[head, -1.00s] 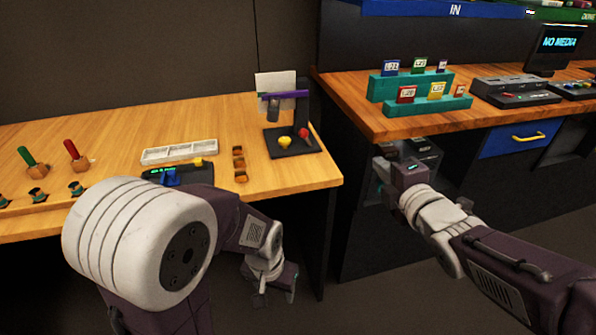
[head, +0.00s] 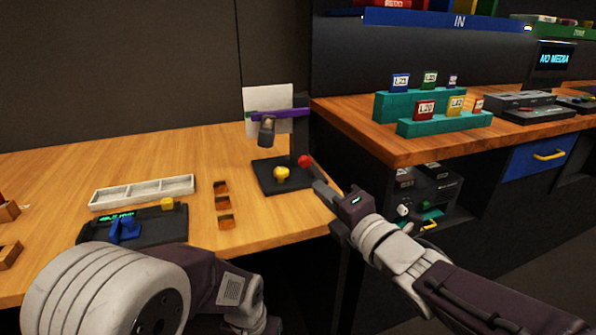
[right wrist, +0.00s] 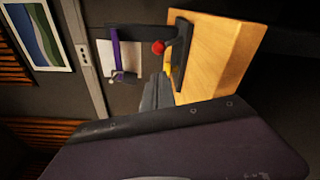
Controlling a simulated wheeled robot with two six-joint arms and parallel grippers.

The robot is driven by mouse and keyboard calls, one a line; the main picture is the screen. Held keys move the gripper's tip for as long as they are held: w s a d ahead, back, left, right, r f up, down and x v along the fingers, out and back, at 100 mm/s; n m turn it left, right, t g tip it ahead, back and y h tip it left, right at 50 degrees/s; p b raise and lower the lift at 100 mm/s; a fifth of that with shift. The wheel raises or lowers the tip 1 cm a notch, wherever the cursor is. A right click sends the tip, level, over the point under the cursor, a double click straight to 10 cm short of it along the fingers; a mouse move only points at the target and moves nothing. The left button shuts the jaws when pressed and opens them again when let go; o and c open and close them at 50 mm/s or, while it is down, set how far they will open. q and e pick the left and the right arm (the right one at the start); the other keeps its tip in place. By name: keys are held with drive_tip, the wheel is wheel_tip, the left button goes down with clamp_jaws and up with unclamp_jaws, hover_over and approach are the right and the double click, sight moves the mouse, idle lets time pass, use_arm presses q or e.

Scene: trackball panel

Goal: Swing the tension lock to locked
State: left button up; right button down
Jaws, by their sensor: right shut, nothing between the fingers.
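The dark panel (head: 268,183) stands near the right end of the wooden bench. It carries a yellow ball-like part (head: 281,173) and a red knob (head: 304,160) at its right edge; I take the red knob to be the tension lock's lever, but I see no label. The red knob also shows in the right wrist view (right wrist: 158,47). My right gripper (head: 321,186) is shut and empty, pointing at the knob from the lower right, close to it; I cannot tell whether they touch. In the right wrist view, the fingers (right wrist: 157,92) lie below the knob. My left gripper is out of view.
A white card (head: 268,98) with a purple bar (head: 280,115) stands behind the panel. Small orange-brown blocks (head: 223,205), a white tray (head: 142,191) and a dark console (head: 150,225) lie to the left. A second bench (head: 380,138) is close on the right.

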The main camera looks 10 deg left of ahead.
sight(309, 168)
drive_tip(key=b+x, duration=0.1)
drive_tip(key=x, duration=0.9)
drive_tip(key=shift+f+b, duration=0.1)
drive_tip(key=shift+b, duration=0.2)
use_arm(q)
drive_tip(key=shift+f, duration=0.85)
